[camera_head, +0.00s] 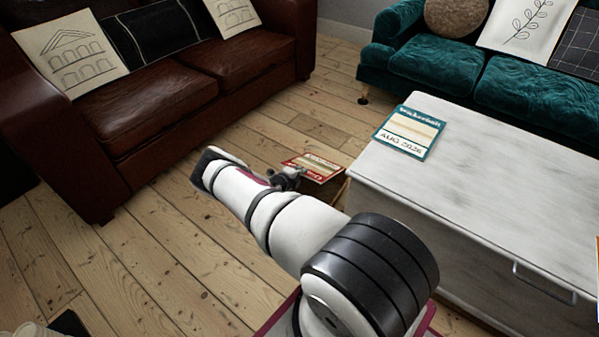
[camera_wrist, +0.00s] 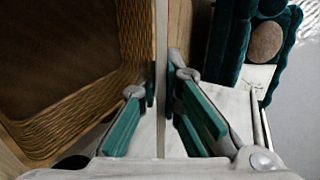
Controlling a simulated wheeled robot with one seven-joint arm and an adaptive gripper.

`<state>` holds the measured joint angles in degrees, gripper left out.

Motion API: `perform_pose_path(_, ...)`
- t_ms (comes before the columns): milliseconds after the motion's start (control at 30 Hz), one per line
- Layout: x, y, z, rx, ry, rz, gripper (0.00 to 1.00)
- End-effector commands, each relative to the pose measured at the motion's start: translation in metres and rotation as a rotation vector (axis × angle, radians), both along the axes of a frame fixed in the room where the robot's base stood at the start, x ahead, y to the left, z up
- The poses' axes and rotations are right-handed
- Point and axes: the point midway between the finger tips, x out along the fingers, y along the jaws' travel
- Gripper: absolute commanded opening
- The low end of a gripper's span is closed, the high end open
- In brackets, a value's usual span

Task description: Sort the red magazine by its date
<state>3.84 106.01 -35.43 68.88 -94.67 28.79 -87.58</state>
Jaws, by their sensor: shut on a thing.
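My gripper (camera_head: 287,178) is shut on the red magazine (camera_head: 318,167) near the left end of the white chest. The magazine shows a red-edged cover with a pale band; its date is too small to read. In the wrist view, my gripper (camera_wrist: 161,90) pinches the magazine (camera_wrist: 161,50), seen edge-on as a thin pale strip. A woven basket (camera_wrist: 90,112) is beside and below it on the left in the wrist view. In the head view the basket is mostly hidden behind my arm and the magazine.
A teal-bordered magazine (camera_head: 410,132), apparently dated AUG 2026, lies on the white chest (camera_head: 480,185). A brown leather sofa (camera_head: 160,100) stands at left and a teal sofa (camera_head: 540,95) at back right. Bare floorboards (camera_head: 150,250) are clear in front of the brown sofa.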

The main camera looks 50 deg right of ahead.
Motion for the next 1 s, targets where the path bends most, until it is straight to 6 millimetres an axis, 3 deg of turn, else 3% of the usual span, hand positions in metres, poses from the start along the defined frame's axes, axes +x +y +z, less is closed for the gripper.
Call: perform_pose_path(1000,0.000,0.000,-0.104,-0.002,0.000,0.000,0.00)
